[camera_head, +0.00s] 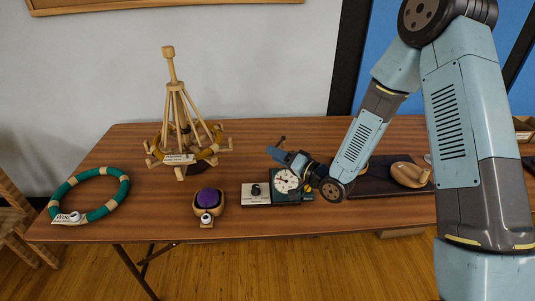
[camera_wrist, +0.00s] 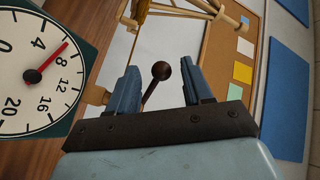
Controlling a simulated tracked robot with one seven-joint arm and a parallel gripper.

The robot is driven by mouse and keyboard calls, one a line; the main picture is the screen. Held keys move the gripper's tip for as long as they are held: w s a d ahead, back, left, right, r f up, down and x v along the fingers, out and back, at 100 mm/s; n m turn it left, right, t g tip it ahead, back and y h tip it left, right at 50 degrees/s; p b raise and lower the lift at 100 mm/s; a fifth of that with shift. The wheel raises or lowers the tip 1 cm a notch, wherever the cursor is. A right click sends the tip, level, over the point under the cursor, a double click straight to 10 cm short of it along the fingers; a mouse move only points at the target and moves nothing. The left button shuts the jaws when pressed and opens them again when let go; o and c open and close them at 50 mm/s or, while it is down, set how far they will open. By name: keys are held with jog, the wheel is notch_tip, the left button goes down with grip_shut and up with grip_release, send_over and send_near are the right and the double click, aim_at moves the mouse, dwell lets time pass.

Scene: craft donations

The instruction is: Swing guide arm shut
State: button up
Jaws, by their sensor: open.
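A device with a round white dial (camera_head: 286,181) and a dark green housing stands near the table's front edge; the dial (camera_wrist: 32,70) fills the left of the wrist view, its red pointer near 8. A thin rod with a brown ball tip (camera_wrist: 161,71), apparently the guide arm, shows between my gripper's fingers in the wrist view. Its tip (camera_head: 282,140) seems to show above the device in the head view. My gripper (camera_wrist: 161,88) is open, one blue finger on each side of the rod, with gaps visible. In the head view my gripper (camera_head: 284,158) is just above the dial, partly hiding the device.
A pale control box with a black knob (camera_head: 256,190) adjoins the dial device. A purple ball in a bowl (camera_head: 208,201), a wooden stand with pegs (camera_head: 172,70) and a green hoop (camera_head: 91,213) are left. A dark mat (camera_head: 366,184) with a wooden piece lies right.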

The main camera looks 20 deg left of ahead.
jog(key=v, duration=1.1)
jog(key=shift+d, duration=0.15)
